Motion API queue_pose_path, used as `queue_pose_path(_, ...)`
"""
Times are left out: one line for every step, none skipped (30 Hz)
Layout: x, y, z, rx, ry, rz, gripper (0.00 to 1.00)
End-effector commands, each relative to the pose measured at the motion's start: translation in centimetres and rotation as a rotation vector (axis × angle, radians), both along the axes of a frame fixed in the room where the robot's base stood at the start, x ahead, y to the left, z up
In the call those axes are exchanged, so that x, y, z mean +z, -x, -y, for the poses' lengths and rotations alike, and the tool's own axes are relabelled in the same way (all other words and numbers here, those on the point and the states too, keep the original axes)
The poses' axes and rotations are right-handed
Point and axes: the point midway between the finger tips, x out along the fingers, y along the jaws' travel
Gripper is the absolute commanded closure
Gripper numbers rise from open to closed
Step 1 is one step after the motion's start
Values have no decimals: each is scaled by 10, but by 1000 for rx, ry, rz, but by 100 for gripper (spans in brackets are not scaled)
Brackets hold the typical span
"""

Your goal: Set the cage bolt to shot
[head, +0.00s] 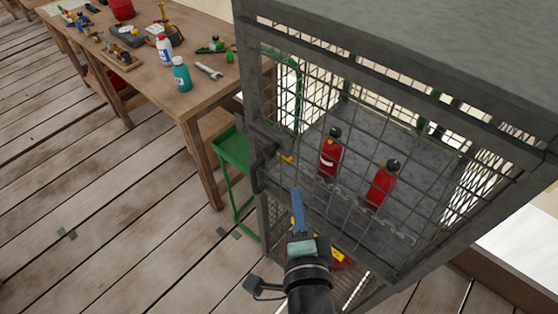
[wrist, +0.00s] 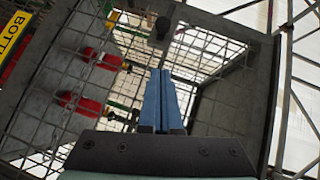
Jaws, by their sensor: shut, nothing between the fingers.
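The grey cage (head: 263,222) with a wire-mesh door stands at the right of the head view. A dark bolt fitting (head: 264,165) sits on the left edge of its door, with a short yellow part (head: 286,158) pointing right. I cannot tell whether the bolt is shot or drawn. My gripper (head: 297,194) is shut and empty, in front of the mesh, below and right of the fitting and apart from it. In the wrist view my blue fingers (wrist: 160,72) are together, and a dark knob (wrist: 162,28), possibly part of the bolt, shows beyond the tips.
Two red bottles (head: 330,155) stand inside the cage behind the mesh. A green stand (head: 232,150) is close left of the cage. A wooden bench (head: 150,78) with bottles and tools stands further left. The plank floor in front is mostly clear.

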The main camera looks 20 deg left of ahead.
Motion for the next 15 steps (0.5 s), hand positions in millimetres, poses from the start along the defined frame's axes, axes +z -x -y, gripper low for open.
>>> queue_pose_path(2,-9,-4,2,0,3,100)
queue_pose_path(1,-14,-6,1,0,3,100)
queue_pose_path(0,-21,-9,2,0,3,100)
queue_pose_path(-1,-26,-12,2,0,3,100)
queue_pose_path(-2,-31,-15,3,-1,3,100)
queue_pose_path(-4,-38,-18,3,-1,3,100)
queue_pose_path(-5,-43,-20,2,0,3,100)
queue_pose_path(-6,-48,-22,2,0,2,100)
queue_pose_path(-7,-55,-25,3,-1,3,100)
queue_pose_path(-9,-60,-27,2,0,3,100)
queue_pose_path(-10,-65,-29,2,0,3,100)
queue_pose_path(-11,-71,-32,2,0,3,100)
queue_pose_path(-12,-75,-34,2,0,2,100)
queue_pose_path(-13,-77,-39,4,0,0,100)
queue_pose_path(-14,-78,-46,4,1,-1,100)
